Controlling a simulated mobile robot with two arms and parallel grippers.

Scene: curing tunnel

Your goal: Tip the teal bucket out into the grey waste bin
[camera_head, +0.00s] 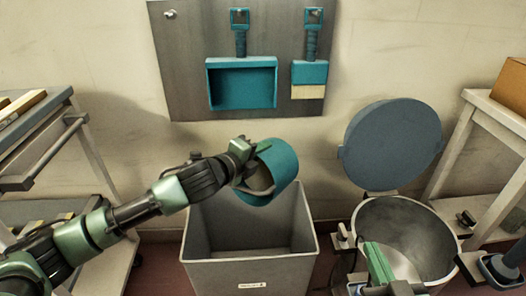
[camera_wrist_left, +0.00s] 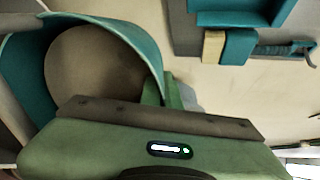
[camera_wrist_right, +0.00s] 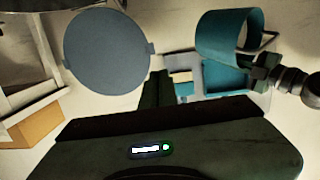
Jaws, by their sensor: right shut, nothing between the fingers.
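The teal bucket (camera_head: 284,162) is held in the air over the grey waste bin (camera_head: 250,273). It is tilted well over, its mouth facing down and to the left. In the left wrist view the bucket (camera_wrist_left: 146,42) shows a grey-brown surface inside; I cannot tell whether that is contents or the bottom. My left gripper (camera_head: 243,150) is shut on the bucket's rim side. The bin is upright and open, and its visible inside looks empty. My right gripper (camera_head: 378,264) is shut and empty, in front of the round metal drum at lower right.
The open metal drum (camera_head: 440,246) stands right of the bin, its round blue-grey lid (camera_head: 392,145) raised behind it. A teal dustpan (camera_head: 242,83) and brush (camera_head: 310,76) hang on a wall board. Shelving stands at the left, and a table with a cardboard box (camera_head: 511,86) at the right.

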